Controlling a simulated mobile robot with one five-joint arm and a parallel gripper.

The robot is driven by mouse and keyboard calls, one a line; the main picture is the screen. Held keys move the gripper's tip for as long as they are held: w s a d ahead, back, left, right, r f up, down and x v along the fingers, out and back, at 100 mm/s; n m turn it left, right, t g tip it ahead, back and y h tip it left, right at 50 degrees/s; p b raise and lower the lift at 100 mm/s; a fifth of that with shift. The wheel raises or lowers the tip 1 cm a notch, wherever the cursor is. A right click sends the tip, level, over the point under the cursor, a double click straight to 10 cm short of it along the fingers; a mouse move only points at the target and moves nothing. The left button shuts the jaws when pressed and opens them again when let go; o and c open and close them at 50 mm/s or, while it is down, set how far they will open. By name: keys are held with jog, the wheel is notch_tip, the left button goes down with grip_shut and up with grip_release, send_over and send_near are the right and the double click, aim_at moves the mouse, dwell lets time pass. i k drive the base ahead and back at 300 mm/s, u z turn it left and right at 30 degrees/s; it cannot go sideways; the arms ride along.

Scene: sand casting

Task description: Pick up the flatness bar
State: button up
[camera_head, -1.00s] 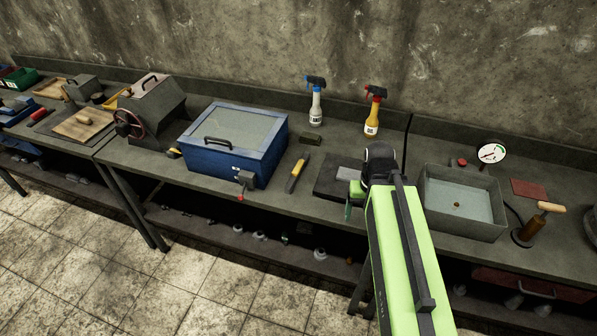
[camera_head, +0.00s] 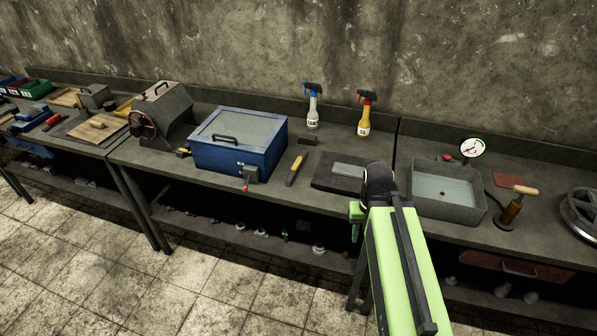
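A flat grey bar (camera_head: 349,170) lies on a dark rectangular plate (camera_head: 326,184) on the bench; it looks like the flatness bar, though I cannot confirm it. My green and black arm reaches in from the lower right. My gripper (camera_head: 357,213) is at the front of the bench, just below and right of the bar in the picture, apart from it. The black wrist partly covers the plate's right end. The fingers are mostly hidden, and whether they are open does not show.
Left of the plate are a yellow-handled tool (camera_head: 295,170) and a blue lidded box (camera_head: 226,161). Two spray bottles (camera_head: 312,108) (camera_head: 364,118) stand behind. A grey water basin (camera_head: 447,208), a dial gauge (camera_head: 472,148) and a wooden-handled tool (camera_head: 512,209) are to the right.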

aim_at(300, 162)
jog(key=z, duration=0.2)
jog(key=i, duration=1.1)
jog(key=z, duration=5.55)
jog(key=i, duration=0.1)
jog(key=z, duration=3.15)
jog(key=k, duration=0.85)
jog(key=z, duration=0.15)
jog(key=i, duration=0.85)
jog(key=u, duration=0.05)
